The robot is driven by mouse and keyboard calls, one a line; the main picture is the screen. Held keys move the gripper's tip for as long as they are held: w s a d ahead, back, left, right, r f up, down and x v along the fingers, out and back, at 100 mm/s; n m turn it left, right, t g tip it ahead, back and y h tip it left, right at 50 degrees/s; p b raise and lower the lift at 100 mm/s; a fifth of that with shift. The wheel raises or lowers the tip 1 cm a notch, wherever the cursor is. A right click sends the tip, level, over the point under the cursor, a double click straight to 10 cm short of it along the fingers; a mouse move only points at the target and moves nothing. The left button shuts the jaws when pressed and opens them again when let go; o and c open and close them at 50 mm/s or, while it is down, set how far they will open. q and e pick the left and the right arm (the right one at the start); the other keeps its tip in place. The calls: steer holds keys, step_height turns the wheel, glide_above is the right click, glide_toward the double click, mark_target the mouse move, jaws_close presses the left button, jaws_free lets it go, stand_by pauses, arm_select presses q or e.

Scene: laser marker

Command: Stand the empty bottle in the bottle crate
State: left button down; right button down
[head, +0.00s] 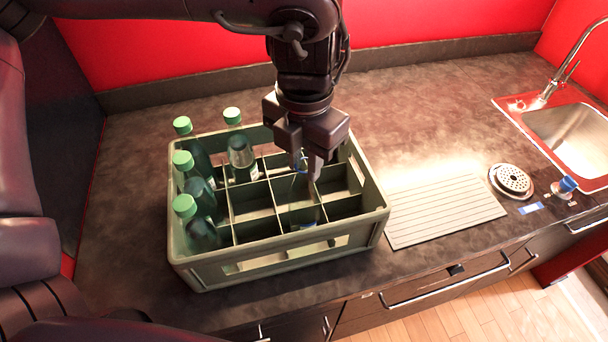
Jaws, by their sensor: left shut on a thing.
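The green-grey bottle crate (280,262) stands on the dark counter, divided into square compartments. My left gripper (307,168) points down over the right half of the crate and is shut on the empty bottle (305,205). That bottle is clear and hard to see, with a bluish bit near the fingers and another low down. It looks upright, with its lower part within a compartment toward the crate's front. I cannot tell whether its base touches the crate floor. My right gripper is not in view.
Several green-capped bottles fill the crate's left column, such as the front one (198,225); another (239,150) stands at the back beside them. A ribbed drainboard (445,215), a round drain cover (511,181), a blue-topped item (565,187) and a sink (575,135) lie right.

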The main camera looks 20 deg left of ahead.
mark_target(304, 177)
arm_select(q)
step_height(304, 177, down, 3)
steer(key=shift+s+f, duration=0.1)
steer(key=shift+f, duration=0.4)
steer(key=c, duration=1.2)
jaws_free()
step_height(304, 177, up, 12)
steer(key=shift+r, duration=0.1)
